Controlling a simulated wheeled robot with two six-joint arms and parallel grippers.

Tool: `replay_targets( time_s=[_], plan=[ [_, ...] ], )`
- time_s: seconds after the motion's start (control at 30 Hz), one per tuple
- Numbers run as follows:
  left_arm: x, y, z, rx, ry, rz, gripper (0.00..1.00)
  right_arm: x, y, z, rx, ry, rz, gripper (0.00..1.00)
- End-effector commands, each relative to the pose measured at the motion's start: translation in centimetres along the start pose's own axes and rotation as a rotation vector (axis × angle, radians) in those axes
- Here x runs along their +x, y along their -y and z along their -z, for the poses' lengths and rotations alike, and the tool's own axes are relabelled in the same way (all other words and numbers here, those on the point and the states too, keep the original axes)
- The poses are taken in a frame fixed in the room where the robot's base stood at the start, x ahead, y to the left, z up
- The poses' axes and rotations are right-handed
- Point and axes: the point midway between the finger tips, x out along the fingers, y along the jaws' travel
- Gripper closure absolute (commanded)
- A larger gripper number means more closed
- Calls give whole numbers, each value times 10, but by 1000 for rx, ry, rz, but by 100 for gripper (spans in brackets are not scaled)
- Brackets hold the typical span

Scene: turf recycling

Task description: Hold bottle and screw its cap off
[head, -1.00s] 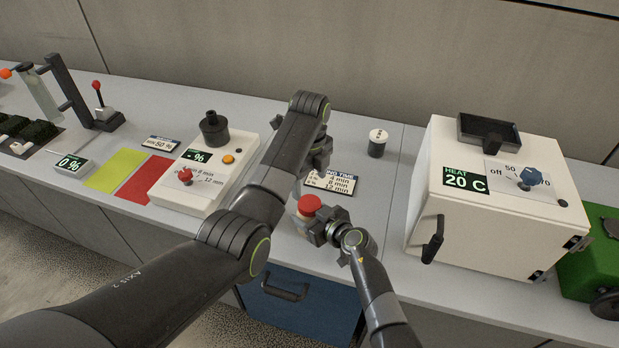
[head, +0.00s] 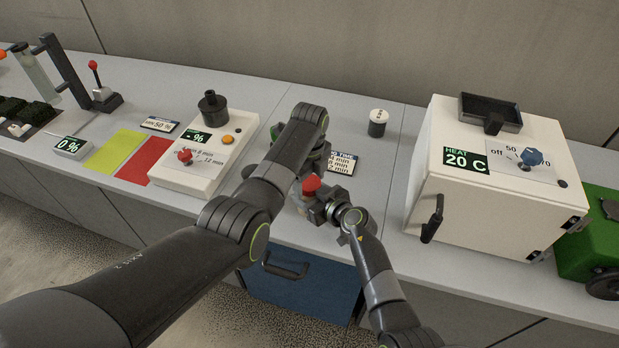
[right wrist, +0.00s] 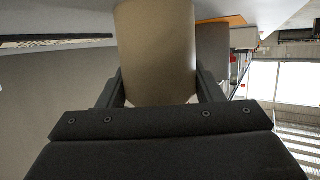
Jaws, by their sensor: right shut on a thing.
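The bottle's red cap (head: 312,184) shows near the counter's front edge. Its pale body is mostly hidden in the head view. In the right wrist view the bottle (right wrist: 155,50) is a plain beige cylinder between the fingers. My right gripper (head: 316,205) is shut on the bottle's body, below the cap. My left gripper (head: 312,160) is just behind and above the red cap, partly hidden by its own forearm. Whether its fingers are open, or touch the cap, I cannot tell.
A white box with a red knob (head: 205,178) stands left of my arms. A small white-topped black container (head: 377,128) stands behind, beside a time sign (head: 341,163). The white heater box (head: 480,200) is at the right. The counter between sign and heater is clear.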

Motion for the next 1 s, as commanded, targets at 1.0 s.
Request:
replay_targets(
  time_s=[1.0],
  plan=[
    [-1,0,0,-586,0,1,71,0,0,0,0,0,0,100]
  ],
)
